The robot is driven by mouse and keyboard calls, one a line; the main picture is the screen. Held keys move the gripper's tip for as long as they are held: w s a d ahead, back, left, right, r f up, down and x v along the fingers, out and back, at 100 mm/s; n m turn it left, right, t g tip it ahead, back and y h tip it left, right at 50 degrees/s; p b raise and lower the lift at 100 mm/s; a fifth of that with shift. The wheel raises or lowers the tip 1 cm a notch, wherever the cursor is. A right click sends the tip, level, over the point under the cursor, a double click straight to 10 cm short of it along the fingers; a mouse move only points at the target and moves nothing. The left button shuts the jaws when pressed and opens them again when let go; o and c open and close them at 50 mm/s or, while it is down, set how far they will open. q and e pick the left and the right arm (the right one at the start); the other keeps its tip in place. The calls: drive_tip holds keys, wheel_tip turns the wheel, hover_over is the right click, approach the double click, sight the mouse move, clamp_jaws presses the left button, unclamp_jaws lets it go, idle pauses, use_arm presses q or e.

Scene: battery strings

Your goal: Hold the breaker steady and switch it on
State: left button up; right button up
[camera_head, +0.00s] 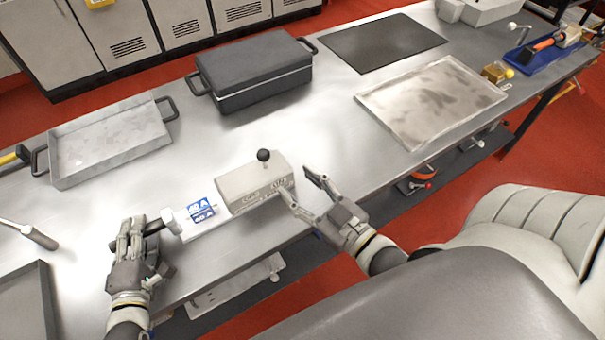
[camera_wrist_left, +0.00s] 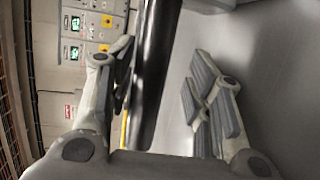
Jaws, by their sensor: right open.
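The breaker is a beige box (camera_head: 250,190) near the table's front edge, with a black ball-topped lever (camera_head: 263,156) standing up from its top. A white base with a blue "40 A" label (camera_head: 201,210) adjoins its left end, and a grey knob-like end piece (camera_head: 168,220) sticks out further left.
A dark lidded case (camera_head: 253,72) stands behind the breaker, a metal tray (camera_head: 110,145) at left. A flat worn plate (camera_head: 432,100) and a black mat (camera_head: 382,42) lie to the right. A tool handle (camera_head: 38,236) and a tray (camera_head: 25,305) are at front left.

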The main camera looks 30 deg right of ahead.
use_arm(q)
drive_tip(key=shift+s+r, duration=0.1)
drive_tip(key=shift+r, duration=0.1)
drive_tip(key=v, duration=1.2)
drive_tip(key=shift+a+f, duration=0.1)
